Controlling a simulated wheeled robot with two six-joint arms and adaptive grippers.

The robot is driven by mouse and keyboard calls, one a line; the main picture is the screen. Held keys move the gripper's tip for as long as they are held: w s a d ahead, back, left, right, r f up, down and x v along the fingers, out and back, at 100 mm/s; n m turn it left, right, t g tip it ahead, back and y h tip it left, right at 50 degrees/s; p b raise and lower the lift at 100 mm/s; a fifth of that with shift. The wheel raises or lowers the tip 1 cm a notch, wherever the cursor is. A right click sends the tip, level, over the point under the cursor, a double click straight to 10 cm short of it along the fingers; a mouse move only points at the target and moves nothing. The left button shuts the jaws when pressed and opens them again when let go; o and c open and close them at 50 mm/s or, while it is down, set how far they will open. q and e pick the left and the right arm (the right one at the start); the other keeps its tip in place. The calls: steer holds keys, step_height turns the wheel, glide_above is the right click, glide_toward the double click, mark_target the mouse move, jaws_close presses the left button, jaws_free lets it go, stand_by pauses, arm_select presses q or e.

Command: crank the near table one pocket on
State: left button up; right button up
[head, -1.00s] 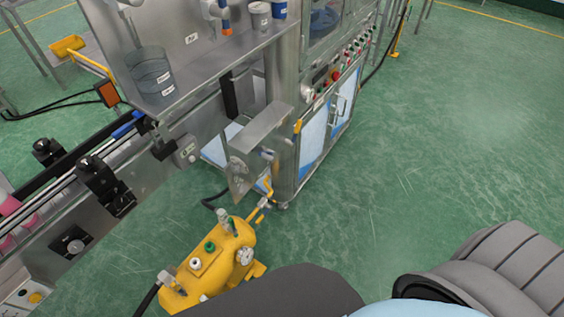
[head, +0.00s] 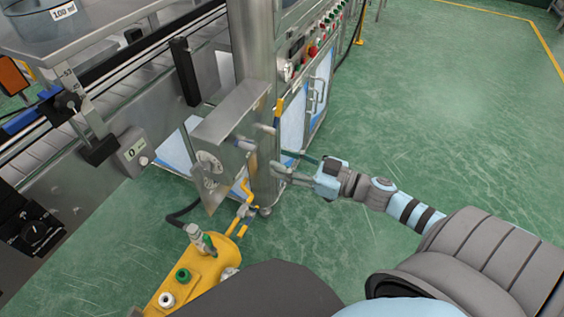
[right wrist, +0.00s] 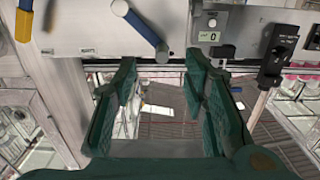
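The near table's crank appears to be the short arm with a blue-grey grip (head: 245,143) on the steel housing beside the machine's post. My left gripper is not in view. The near table's pockets cannot be made out.
A steel housing (head: 230,115) overhangs the crank area. A yellow-and-blue lever (right wrist: 24,20) is at upper left in the wrist view. Green floor is clear to the right.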

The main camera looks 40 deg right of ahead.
mark_target(254, 152)
steer(key=shift+w+a+r+b, duration=0.2)
steer(key=shift+w+a+b, duration=0.3)
steer(key=shift+w, duration=0.1)
steer(key=shift+w+a+r+b, duration=0.2)
steer(key=shift+w+a+b, duration=0.15)
steer(key=shift+w+b, duration=0.2)
steer(key=p+x, duration=0.5)
steer(key=shift+w+a+r+p, duration=0.2)
steer(key=shift+w+p, duration=0.15)
steer(key=shift+p, duration=0.05)
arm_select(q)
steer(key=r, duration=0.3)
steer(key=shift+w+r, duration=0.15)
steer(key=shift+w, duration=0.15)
arm_select(e)
steer(key=shift+f, duration=0.1)
jaws_close()
steer(key=shift+f, duration=0.15)
